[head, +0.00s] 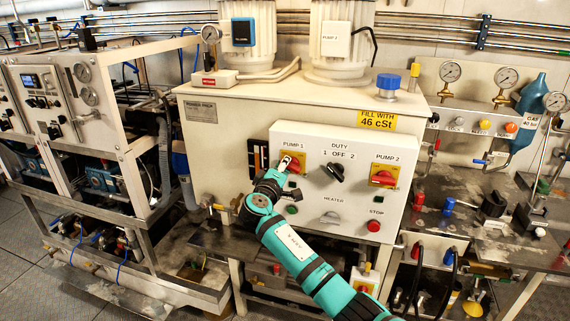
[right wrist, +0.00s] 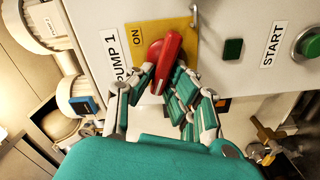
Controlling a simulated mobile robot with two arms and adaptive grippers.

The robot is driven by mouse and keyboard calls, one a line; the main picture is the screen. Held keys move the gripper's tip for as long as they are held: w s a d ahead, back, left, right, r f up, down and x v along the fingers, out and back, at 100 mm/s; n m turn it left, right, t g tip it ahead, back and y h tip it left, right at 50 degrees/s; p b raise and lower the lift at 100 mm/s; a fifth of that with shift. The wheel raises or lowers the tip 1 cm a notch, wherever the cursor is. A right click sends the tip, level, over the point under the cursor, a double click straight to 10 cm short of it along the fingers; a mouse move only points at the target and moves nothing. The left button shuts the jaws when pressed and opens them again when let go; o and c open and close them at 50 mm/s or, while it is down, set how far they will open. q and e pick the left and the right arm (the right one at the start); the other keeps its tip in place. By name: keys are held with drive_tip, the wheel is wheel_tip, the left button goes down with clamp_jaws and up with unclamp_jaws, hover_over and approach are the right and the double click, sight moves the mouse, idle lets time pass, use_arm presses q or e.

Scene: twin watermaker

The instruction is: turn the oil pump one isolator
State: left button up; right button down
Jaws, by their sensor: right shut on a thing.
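The oil pump one isolator is a red handle on a yellow plate (head: 299,158) under the PUMP 1 label, on the white control box (head: 330,150). My right gripper (head: 283,168) covers most of it in the head view. In the right wrist view the red handle (right wrist: 167,58) stands out from the yellow plate (right wrist: 183,27), with an ON label (right wrist: 137,38) beside it. My right gripper (right wrist: 162,84) is shut on the handle, with fingers on both sides of it. My left gripper is not in view.
The PUMP 2 red isolator (head: 383,178) is on the same box at the right. A black duty selector (head: 336,171) lies between. A green START button (right wrist: 309,44) and a red STOP button (head: 373,225) are nearby. Pipes and gauges stand at the right.

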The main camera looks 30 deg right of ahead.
drive_tip(key=shift+a+f+n+p, duration=0.1)
drive_tip(key=shift+n+p, duration=0.15)
drive_tip(key=shift+n, duration=0.5)
drive_tip(key=shift+d+f+n+p, duration=0.1)
drive_tip(key=shift+f+n+p, duration=0.1)
drive_tip(key=shift+n, duration=0.5)
drive_tip(key=shift+a+f+n+p, duration=0.1)
drive_tip(key=shift+n+p, duration=0.15)
drive_tip(key=shift+n, duration=0.5)
drive_tip(key=c, duration=1.3)
unclamp_jaws()
drive_tip(key=shift+w, duration=0.1)
drive_tip(key=v, duration=1.2)
drive_tip(key=shift+f, duration=0.1)
